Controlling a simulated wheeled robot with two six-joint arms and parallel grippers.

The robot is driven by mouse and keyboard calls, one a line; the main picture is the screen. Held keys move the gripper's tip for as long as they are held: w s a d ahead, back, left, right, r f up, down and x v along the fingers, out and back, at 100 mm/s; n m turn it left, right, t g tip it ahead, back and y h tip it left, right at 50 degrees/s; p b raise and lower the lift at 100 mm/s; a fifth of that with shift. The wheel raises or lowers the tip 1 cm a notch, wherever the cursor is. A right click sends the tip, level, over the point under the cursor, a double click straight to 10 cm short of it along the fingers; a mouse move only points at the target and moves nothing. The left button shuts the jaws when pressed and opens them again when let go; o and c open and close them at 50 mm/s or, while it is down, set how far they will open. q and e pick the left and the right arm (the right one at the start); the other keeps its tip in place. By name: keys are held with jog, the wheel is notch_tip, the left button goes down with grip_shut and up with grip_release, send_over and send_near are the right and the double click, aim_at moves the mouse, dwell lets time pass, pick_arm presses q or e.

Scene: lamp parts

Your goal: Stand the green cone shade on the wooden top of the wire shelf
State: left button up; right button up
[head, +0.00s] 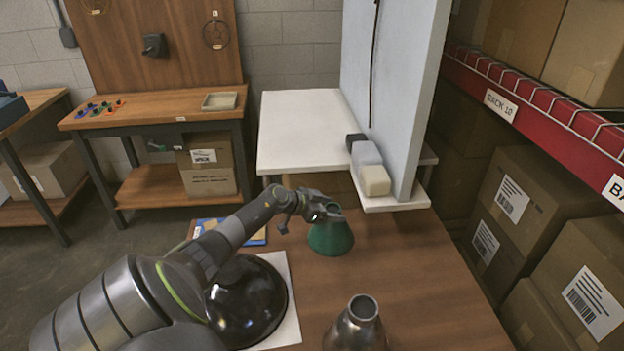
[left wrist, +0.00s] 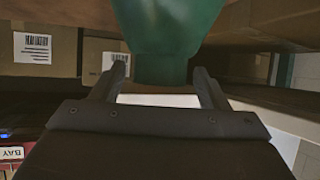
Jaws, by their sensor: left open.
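The green cone shade (head: 331,238) stands wide end down on a brown wooden surface (head: 425,275), just in front of the white shelf. My left gripper (head: 326,212) is at its narrow top. In the left wrist view the shade (left wrist: 165,30) shows with its neck between the two fingers of my left gripper (left wrist: 159,75). The fingers are open, one on either side of the neck, with a gap visible at least on the left. No wire frame shows under the wooden surface, so I cannot tell whether it is the wire shelf's top. My right gripper is not in view.
A glossy black dome (head: 245,300) lies on a white sheet (head: 287,325) under my left arm. A metal shade (head: 357,326) stands at the front. Several blocks (head: 374,180) line the white upright panel (head: 392,90). The wood right of the green shade is clear.

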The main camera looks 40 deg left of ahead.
pick_arm(q)
jog(key=v, duration=0.9)
jog(key=shift+s, duration=0.25)
